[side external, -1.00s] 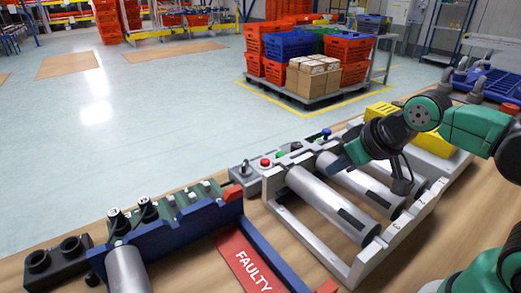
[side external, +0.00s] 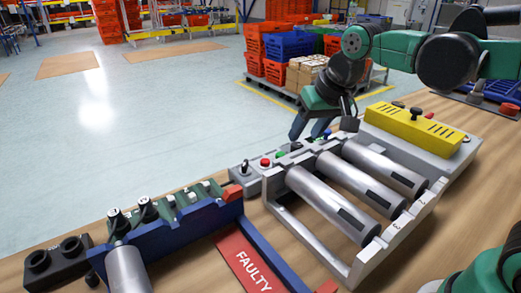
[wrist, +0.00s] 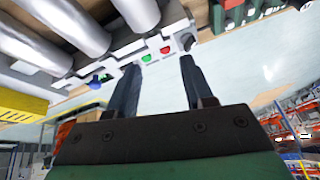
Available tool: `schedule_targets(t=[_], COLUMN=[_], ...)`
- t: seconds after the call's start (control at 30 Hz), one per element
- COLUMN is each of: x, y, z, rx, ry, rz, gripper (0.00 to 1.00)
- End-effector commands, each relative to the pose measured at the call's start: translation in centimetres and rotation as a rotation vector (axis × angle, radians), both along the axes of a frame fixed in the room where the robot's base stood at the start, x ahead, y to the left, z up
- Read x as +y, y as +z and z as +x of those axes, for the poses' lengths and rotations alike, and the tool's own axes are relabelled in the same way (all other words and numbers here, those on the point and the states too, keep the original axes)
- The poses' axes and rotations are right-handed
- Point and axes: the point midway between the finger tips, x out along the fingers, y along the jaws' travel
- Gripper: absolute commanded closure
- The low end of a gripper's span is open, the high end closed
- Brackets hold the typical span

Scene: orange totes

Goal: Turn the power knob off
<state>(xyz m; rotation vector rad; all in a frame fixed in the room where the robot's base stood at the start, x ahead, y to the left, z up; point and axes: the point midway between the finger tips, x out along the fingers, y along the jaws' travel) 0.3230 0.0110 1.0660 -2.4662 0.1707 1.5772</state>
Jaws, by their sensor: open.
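A grey control strip (side external: 238,180) runs along the back of the roller rack, with a red button (side external: 265,162), a green button (side external: 280,153) and a black knob (side external: 296,145). A grey-and-black lever-like knob (side external: 246,166) stands at its left end. I cannot read which one is the power knob. My gripper (side external: 309,137) is open, pointing down over the strip near the black knob. In the wrist view my gripper (wrist: 160,66) has its fingers apart with nothing between them; the green button (wrist: 146,58) and red button (wrist: 165,50) show just beyond the tips.
Metal rollers (side external: 335,205) lie in the white rack in front of the strip. A yellow box (side external: 415,128) with knobs stands at right, and a blue rack (side external: 180,235) at left. The red FAULTY plate (side external: 243,262) lies between the racks. Open floor is behind the bench.

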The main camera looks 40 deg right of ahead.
Motion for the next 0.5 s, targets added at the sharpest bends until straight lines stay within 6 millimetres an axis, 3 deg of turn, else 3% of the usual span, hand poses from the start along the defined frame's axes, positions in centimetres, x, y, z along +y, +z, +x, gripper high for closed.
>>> schedule_targets(t=[0.23, 0.5], x=[1.6, 3.5], y=[-0.1, -4.0], z=[7.0, 12.4], rx=[0.175, 0.347], ry=[-0.198, -0.421], rz=[0.076, 0.107], gripper=[0.54, 0.54])
